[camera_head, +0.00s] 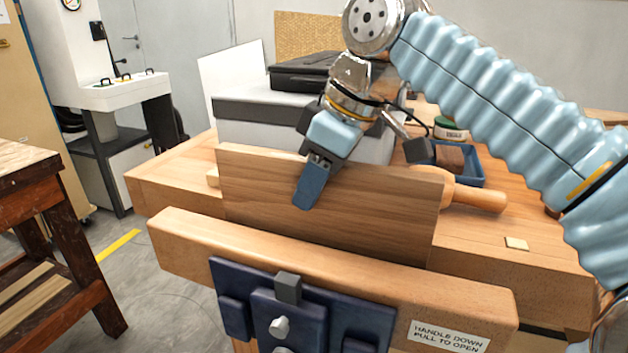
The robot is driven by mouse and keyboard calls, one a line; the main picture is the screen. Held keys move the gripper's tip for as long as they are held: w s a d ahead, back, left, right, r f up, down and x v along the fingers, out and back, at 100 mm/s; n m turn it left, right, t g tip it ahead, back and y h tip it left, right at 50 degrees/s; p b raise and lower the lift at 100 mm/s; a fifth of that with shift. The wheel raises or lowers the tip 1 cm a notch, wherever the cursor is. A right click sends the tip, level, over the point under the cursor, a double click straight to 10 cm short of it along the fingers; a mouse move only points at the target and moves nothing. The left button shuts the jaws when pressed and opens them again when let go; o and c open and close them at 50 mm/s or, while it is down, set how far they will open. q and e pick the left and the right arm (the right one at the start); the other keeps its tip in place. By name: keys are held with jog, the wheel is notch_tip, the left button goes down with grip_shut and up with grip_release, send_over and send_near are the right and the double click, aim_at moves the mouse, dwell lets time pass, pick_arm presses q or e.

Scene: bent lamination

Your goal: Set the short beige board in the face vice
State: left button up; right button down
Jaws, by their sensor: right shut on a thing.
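A flat tan-brown wooden board (370,207) stands on its long edge, close to upright, between the bench's front and the face vice's wooden front jaw (190,241). Its lower edge is hidden behind that jaw, and I cannot tell whether the jaw presses on it. My right gripper (310,184) comes from above and is shut on the board's top edge, left of its middle. One blue finger lies over the board's near face; the other is hidden behind it. My left gripper is not in view.
The workbench top (170,184) holds a grey-and-white box (250,123) with a black case (300,74), a blue tray (465,170) and a wooden-handled tool (478,196) right behind the board. A sign (448,337) reads "HANDLE DOWN PULL TO OPEN". A dark-red wooden table (40,200) stands left.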

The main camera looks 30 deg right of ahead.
aim_at(315, 208)
jog(key=shift+f+b, duration=1.45)
jog(key=shift+f, duration=0.5)
dwell(2.0)
jog(key=c, duration=0.8)
grip_release()
jog(key=shift+o, duration=0.2)
jog(key=shift+c, duration=1.2)
jog(key=shift+o, duration=0.3)
